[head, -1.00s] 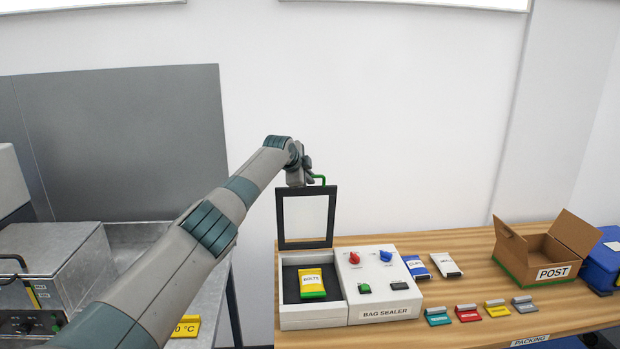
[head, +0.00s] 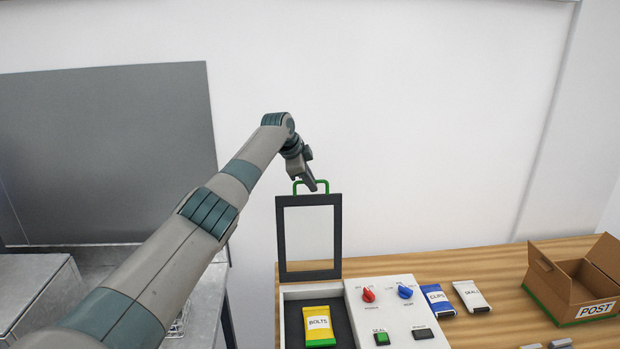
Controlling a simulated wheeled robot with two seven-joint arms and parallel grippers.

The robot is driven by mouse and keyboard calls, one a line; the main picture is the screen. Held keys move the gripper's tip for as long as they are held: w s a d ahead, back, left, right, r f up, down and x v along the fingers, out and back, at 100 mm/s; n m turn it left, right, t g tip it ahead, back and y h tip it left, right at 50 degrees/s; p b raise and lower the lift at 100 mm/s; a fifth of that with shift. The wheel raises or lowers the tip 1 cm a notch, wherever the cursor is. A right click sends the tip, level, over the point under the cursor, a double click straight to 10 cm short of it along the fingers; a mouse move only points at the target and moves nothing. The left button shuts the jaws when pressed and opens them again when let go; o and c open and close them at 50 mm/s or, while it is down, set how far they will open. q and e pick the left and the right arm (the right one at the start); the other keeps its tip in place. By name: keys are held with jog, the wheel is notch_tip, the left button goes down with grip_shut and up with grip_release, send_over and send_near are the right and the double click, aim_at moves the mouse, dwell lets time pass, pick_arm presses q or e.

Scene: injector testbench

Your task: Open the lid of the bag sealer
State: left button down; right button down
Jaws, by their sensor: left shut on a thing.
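The bag sealer (head: 385,267) stands on the wooden bench at lower centre in the head view. Its dark-framed lid (head: 338,240) with a clear window stands raised, about upright, at the back of the tray. My left gripper (head: 312,183) is at the green handle (head: 296,184) on the lid's top edge and is shut on it; the fingers hide part of the handle. A yellow and green BOLTS bag (head: 319,326) lies in the open dark tray. My right gripper is not in view.
The sealer's panel has a red knob (head: 368,295) and a blue knob (head: 405,291). A CLIPS packet (head: 438,300) and a SEALS packet (head: 471,296) lie to its right. An open POST box (head: 572,280) stands further right. A grey metal bench is at left.

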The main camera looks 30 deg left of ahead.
pick_arm(q)
jog(key=shift+f, duration=0.3)
jog(key=shift+s+r, duration=0.1)
jog(key=c, duration=1.8)
grip_release()
jog(key=shift+c, duration=0.2)
jog(key=shift+s, duration=0.1)
jog(key=shift+s+r+b, duration=0.2)
jog(key=shift+r+b, duration=0.25)
jog(key=shift+b, duration=0.1)
jog(key=b+v, duration=0.6)
jog(key=v, duration=1.1)
jog(key=shift+w+b, duration=0.2)
jog(key=shift+b, duration=0.2)
